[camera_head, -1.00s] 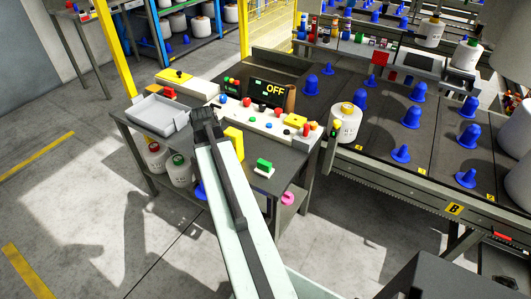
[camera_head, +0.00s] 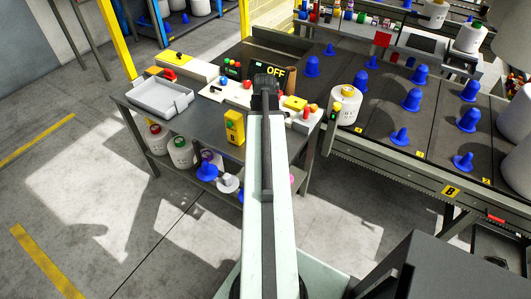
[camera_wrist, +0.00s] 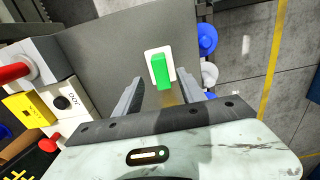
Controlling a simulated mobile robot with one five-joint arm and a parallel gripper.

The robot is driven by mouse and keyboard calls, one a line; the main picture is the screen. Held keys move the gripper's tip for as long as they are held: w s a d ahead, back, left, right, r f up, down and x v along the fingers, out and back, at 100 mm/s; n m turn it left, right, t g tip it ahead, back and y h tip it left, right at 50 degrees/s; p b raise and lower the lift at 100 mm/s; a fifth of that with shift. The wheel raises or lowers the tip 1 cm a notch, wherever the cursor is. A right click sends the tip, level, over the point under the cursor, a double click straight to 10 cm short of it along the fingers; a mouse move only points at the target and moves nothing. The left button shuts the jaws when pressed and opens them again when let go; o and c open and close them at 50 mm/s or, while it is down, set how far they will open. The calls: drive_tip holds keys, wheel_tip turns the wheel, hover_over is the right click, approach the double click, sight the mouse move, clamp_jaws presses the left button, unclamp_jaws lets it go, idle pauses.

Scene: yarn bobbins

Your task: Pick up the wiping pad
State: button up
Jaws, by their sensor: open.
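The wiping pad (camera_wrist: 162,70) is a white rectangle with a green block handle. It lies on the grey table top (camera_wrist: 108,55) in the wrist view. In the head view it does not show and seems to be hidden behind my arm. My gripper (camera_wrist: 160,84) is open and empty, and the pad appears between its two fingertips, beyond them. I cannot tell the exact gap from fingers to pad. In the head view my gripper (camera_head: 265,84) is over the table, in front of the control panel.
A control panel (camera_head: 217,92) with buttons runs along the table's back. A yellow box (camera_head: 234,127) stands left of my arm, and a grey tray (camera_head: 160,97) sits at the left. Bobbins (camera_head: 180,151) stand on the lower shelf. A conveyor with blue cones (camera_head: 411,100) is at right.

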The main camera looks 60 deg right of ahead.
wheel_tip(320, 180, down, 5)
drive_tip(key=b, duration=0.3)
drive_tip(key=shift+a+r+b, duration=0.1)
drive_tip(key=shift+r+b, duration=0.1)
drive_tip(key=shift+b, duration=0.1)
drive_tip(key=shift+r, duration=0.2)
clamp_jaws()
wheel_tip(320, 180, up, 10)
drive_tip(key=p, duration=1)
drive_tip(key=shift+r+p, duration=0.2)
drive_tip(key=shift+p, duration=0.2)
drive_tip(key=shift+f, duration=0.15)
